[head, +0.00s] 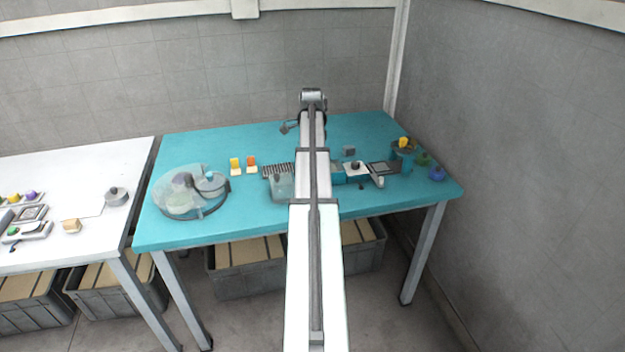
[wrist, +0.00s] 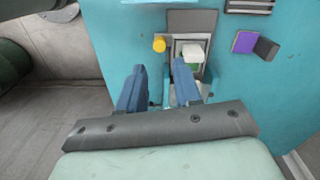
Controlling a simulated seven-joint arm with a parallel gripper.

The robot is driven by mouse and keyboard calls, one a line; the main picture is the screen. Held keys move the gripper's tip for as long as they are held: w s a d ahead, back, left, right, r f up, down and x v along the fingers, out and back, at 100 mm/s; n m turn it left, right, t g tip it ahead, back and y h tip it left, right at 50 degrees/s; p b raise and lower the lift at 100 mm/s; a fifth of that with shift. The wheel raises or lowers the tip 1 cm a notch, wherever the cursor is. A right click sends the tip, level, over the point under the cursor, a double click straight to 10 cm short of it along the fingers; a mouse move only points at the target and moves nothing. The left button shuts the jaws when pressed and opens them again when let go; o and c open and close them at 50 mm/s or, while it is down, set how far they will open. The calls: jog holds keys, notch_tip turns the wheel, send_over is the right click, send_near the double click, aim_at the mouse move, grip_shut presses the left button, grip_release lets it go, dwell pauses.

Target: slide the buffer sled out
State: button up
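In the wrist view my gripper (wrist: 160,76) is open, its two blue fingers apart with nothing seen between them. Beyond the right finger is a small fixture with a grey plate (wrist: 192,20) and a pale frame. A white block (wrist: 193,50) sits in this frame, with a green part (wrist: 193,67) just below it. The block is probably the buffer sled, but I cannot tell for certain. The right finger overlaps the fixture's near end in the picture; contact cannot be told. In the head view my arm covers the middle of the teal table (head: 240,222), and my fingers cannot be made out.
In the wrist view a yellow round piece (wrist: 159,44) is left of the fixture, and a purple block (wrist: 243,42) is right. In the head view a round clear-covered tray (head: 160,205) stands left, and several small cups (head: 437,174) stand right.

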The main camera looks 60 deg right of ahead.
notch_tip(320, 180, down, 9)
jog(key=shift+s+r, duration=0.1)
dwell(0.3)
grip_shut()
dwell(0.5)
